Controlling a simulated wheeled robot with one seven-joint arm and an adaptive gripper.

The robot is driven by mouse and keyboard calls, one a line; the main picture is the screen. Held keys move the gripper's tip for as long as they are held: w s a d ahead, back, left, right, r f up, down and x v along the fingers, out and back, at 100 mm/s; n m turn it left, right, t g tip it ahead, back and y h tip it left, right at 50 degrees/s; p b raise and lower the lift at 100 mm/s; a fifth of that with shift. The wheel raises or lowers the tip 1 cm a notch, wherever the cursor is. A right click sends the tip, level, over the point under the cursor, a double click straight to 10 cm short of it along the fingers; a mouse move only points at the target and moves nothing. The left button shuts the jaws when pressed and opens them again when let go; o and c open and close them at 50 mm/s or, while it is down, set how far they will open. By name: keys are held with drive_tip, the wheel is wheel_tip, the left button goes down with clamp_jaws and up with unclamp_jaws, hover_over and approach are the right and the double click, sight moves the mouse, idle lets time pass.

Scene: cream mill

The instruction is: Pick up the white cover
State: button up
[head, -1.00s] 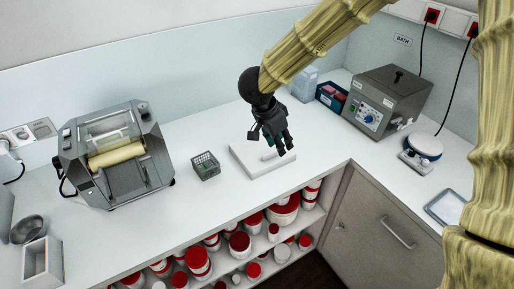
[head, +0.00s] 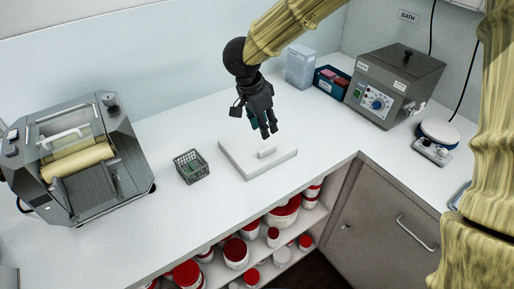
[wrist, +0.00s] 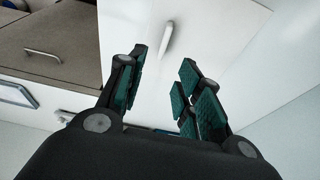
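The white cover (head: 240,158) is a flat square slab with a small bar handle (head: 267,152) on top. It lies on the white counter in the middle of the head view. In the wrist view the cover (wrist: 210,35) shows beyond my fingers, with its handle (wrist: 167,39) just past the left fingers. My gripper (head: 264,132) is above the cover, over its back part near the handle. In the wrist view its green-padded fingers (wrist: 157,85) are spread apart with nothing between them.
A small wire basket (head: 191,167) stands left of the cover, and a roller mill (head: 80,158) farther left. A grey bath unit (head: 394,88) and blue box (head: 331,82) stand at the back right. Red-lidded tubs (head: 236,252) fill the shelf below the counter's front edge.

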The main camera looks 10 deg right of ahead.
hover_over(267, 148)
drive_tip(key=a, duration=0.1)
drive_tip(key=f, duration=0.4)
drive_tip(key=shift+s+a+p, duration=0.2)
drive_tip(key=shift+s+p, duration=0.15)
drive_tip(key=shift+p, duration=0.05)
drive_tip(key=shift+p+x, duration=0.75)
drive_tip(key=shift+x, duration=2.45)
drive_tip(key=shift+a, duration=0.15)
clamp_jaws()
